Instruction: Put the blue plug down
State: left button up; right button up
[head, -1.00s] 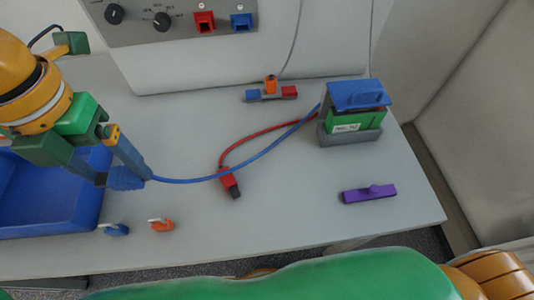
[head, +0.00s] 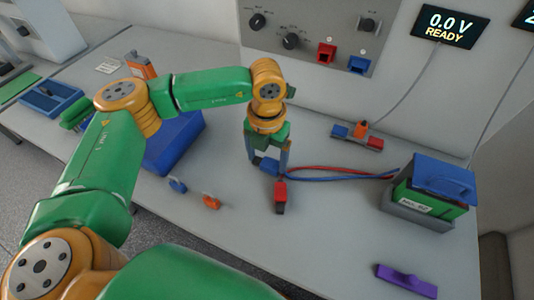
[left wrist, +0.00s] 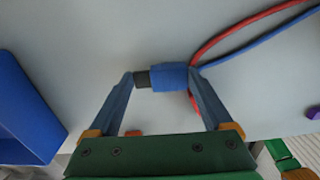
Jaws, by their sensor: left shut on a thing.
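My left gripper (head: 268,170) points down over the table and is shut on the blue plug (head: 267,165). The blue plug also shows between the two fingers in the left wrist view (left wrist: 170,77), with its dark end to the left and its blue cable leaving to the right. It is at or close above the table; I cannot tell whether it touches. The red plug (head: 280,196) lies on the table just in front of the gripper. Both cables run right to the battery (head: 432,196) in its grey holder. My right gripper is not in view.
A blue bin (head: 175,150) stands left of the gripper. A blue clip (head: 177,185) and an orange clip (head: 212,202) lie near the front edge. The cycler panel (head: 310,40) has red and blue sockets. A purple piece (head: 406,280) lies front right.

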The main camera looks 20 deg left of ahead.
aim_at(267, 161)
pick_arm(q)
jog(key=shift+f, duration=0.35)
jog(key=shift+f+b, duration=0.35)
jog(key=o, duration=1.2)
jog(key=shift+c, duration=0.2)
jog(key=shift+r+p, duration=0.25)
jog(key=shift+p, duration=0.05)
jog(key=shift+r, duration=0.35)
notch_tip(267, 161, up, 11)
jog(key=b, duration=0.2)
jog(key=shift+r, duration=0.2)
